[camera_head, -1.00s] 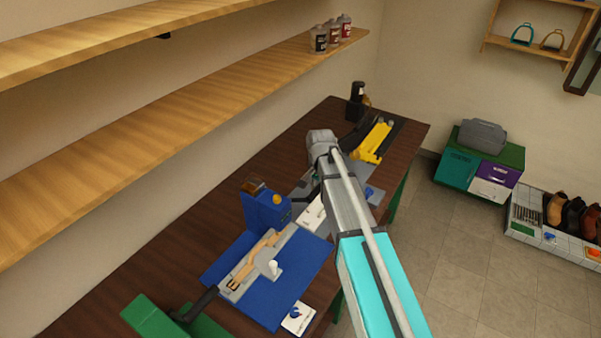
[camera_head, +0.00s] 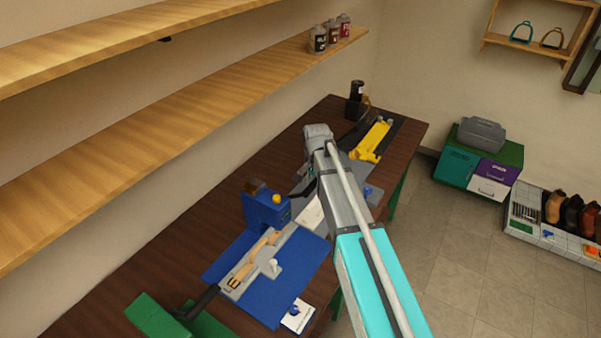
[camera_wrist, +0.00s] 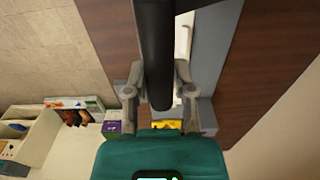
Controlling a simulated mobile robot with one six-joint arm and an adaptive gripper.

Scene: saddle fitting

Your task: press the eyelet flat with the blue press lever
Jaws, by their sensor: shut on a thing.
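The blue press (camera_head: 266,210) stands on the bench left of my arm, with an orange-yellow knob on its side. Its dark lever (camera_head: 302,188) reaches right toward my gripper (camera_head: 311,172), which is largely hidden behind my wrist in the head view. In the wrist view, the black lever bar (camera_wrist: 155,45) runs between the two fingers of my gripper (camera_wrist: 156,88), which is shut on it. A tan leather strap (camera_head: 256,257) lies on a grey fixture in front of the press. I cannot make out the eyelet.
A blue mat (camera_head: 300,262) lies under the fixture. A white card (camera_head: 298,316) is at the front edge. A yellow tool (camera_head: 371,140) lies beyond my arm. A green-based tool (camera_head: 165,318) with a dark handle is at the near left. A wooden shelf (camera_head: 200,125) overhangs the left side.

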